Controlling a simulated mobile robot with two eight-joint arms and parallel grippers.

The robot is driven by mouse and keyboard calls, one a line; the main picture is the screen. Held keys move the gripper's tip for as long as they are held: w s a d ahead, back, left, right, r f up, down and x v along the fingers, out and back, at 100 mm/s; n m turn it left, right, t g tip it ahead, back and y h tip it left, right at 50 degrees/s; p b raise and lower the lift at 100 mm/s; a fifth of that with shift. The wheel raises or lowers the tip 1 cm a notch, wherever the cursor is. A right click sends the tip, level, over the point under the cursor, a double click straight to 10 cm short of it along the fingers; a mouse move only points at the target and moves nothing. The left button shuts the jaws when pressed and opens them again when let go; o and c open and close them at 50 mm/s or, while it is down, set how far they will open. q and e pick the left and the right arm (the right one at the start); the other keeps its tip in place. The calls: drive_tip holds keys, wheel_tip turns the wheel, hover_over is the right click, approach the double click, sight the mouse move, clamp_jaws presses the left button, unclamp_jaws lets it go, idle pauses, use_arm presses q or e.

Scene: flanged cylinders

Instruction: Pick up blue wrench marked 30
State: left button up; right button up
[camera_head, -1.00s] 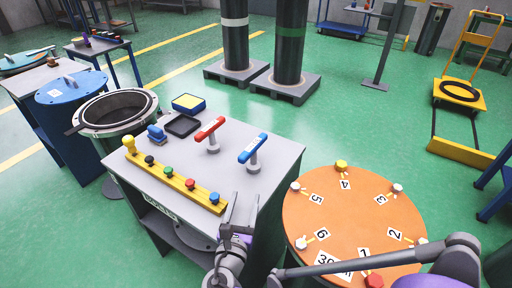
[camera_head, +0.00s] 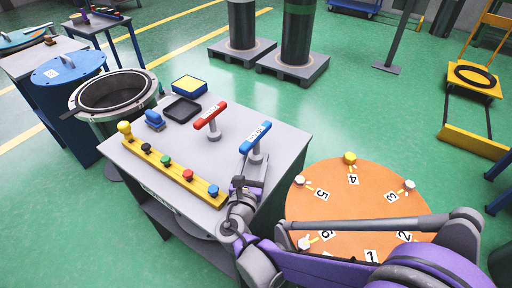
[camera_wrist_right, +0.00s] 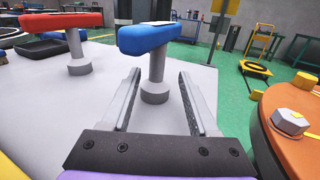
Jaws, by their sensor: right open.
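The blue wrench (camera_head: 256,137) is a blue T-bar with a white label on a grey stem, standing upright on the grey table. It also shows in the right wrist view (camera_wrist_right: 146,38); its number is not readable there. My right gripper (camera_head: 252,172) is just in front of the blue wrench. In the right wrist view the gripper (camera_wrist_right: 158,88) is open, its two fingers pointing at the grey stem, which stands between and beyond the tips. Nothing is held. My left gripper is not in view.
A red T-bar wrench (camera_head: 211,115) stands left of the blue one. A yellow rail (camera_head: 175,170) with several coloured knobs lies at the table's left front. A black tray (camera_head: 182,109) is behind. An orange round top (camera_head: 330,185) with numbered bolts is at right.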

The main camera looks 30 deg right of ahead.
sight(255, 151)
drive_tip(key=x, duration=0.4)
drive_tip(key=shift+w+b, duration=0.35)
drive_tip(key=shift+w, duration=0.1)
clamp_jaws()
idle(0.9)
